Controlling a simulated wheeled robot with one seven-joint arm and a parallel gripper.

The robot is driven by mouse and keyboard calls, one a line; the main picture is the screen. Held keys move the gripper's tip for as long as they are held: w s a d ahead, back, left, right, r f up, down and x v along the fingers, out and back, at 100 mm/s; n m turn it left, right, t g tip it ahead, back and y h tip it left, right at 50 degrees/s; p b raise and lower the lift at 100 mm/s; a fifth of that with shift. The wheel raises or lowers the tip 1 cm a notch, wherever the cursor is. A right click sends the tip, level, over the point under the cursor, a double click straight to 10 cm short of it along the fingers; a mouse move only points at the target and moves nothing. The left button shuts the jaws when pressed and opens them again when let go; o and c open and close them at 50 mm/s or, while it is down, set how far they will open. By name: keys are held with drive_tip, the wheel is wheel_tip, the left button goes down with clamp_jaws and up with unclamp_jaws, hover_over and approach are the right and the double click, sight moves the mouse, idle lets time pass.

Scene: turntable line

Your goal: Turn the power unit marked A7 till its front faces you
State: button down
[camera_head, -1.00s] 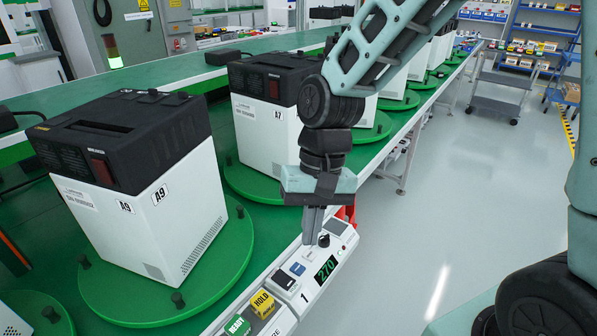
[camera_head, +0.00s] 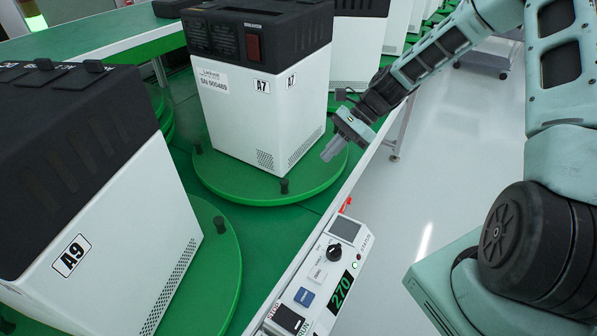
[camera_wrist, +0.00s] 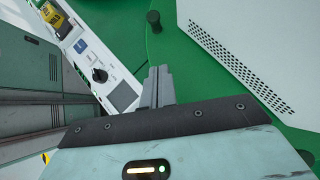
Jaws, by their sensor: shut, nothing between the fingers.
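The power unit marked A7 (camera_head: 262,110) is a white box with a black top and a red switch. It stands on a green round turntable (camera_head: 235,184) with dark pegs at its rim. Its A7 labels show on two faces at a corner. My gripper (camera_head: 329,153) is shut and empty, in the air by the right side of the turntable. In the wrist view the shut fingers (camera_wrist: 156,78) show between the control panel and the green disc. The control panel (camera_head: 327,266) has a dark knob (camera_head: 334,252), a small screen and a green 270 display (camera_head: 341,293).
A unit marked A9 (camera_head: 110,240) stands on its own green turntable (camera_head: 221,285) at the near left. More white units (camera_head: 356,50) stand farther along the line. Grey floor (camera_head: 450,180) lies open to the right. A trolley (camera_head: 490,50) stands at the back.

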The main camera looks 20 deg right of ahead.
drive_tip(key=x, duration=0.6)
drive_tip(key=shift+s+r, duration=0.1)
drive_tip(key=a+p, duration=0.1)
drive_tip(key=a, duration=0.2)
drive_tip(key=shift+a, duration=0.2)
drive_tip(key=shift+a+f, duration=0.3)
drive_tip(key=shift+a, duration=0.3)
drive_tip(key=shift+a, duration=0.1)
